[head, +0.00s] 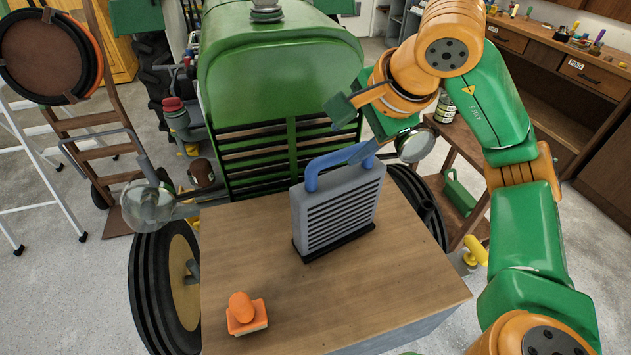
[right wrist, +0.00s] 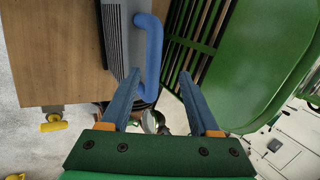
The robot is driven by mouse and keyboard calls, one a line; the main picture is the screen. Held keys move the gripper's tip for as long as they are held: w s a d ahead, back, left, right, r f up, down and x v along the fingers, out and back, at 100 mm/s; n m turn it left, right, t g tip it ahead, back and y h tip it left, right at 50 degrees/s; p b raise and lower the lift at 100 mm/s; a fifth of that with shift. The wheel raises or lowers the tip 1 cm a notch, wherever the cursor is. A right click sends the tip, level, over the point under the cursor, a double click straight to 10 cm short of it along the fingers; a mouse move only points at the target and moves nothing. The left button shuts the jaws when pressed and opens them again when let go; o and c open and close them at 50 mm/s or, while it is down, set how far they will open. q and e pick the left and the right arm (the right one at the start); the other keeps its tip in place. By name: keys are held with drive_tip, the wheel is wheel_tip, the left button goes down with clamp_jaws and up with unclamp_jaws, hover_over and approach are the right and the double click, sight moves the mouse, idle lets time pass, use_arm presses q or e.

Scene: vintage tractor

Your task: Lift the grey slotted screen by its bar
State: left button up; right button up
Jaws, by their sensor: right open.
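The grey slotted screen (head: 338,212) stands upright in a dark base on the wooden tabletop (head: 375,290). Its blue bar (head: 322,162) arches over its top. My right gripper (head: 360,154) is open at the right end of the bar, its blue fingers partly hidden by my wrist. In the right wrist view, the bar (right wrist: 154,55) reaches down into the gap between the open fingers (right wrist: 160,78), closer to the left finger. The screen (right wrist: 115,40) shows at its left. I cannot tell whether a finger touches the bar. My left gripper is not in view.
A green tractor (head: 275,70) stands right behind the table, its grille close to the screen. An orange block with a knob (head: 244,315) sits at the table's front left. A glass lamp (head: 148,203) is at the left. The table's front right is clear.

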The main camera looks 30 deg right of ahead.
sight(344, 153)
drive_tip(key=shift+w+f, duration=0.1)
drive_tip(key=shift+f, duration=0.25)
drive_tip(key=shift+s+f+p, duration=0.2)
drive_tip(key=shift+f+p, duration=0.35)
drive_tip(key=shift+f, duration=0.2)
drive_tip(key=x, duration=0.3)
drive_tip(key=shift+w+d+f, duration=0.15)
drive_tip(key=shift+w, duration=0.1)
drive_tip(key=shift+w+f, duration=0.1)
drive_tip(key=shift+w, duration=0.15)
drive_tip(key=shift+c, duration=0.3)
drive_tip(key=shift+s, duration=0.3)
clamp_jaws()
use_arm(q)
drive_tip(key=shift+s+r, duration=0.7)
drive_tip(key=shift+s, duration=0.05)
use_arm(e)
drive_tip(key=shift+w, duration=0.1)
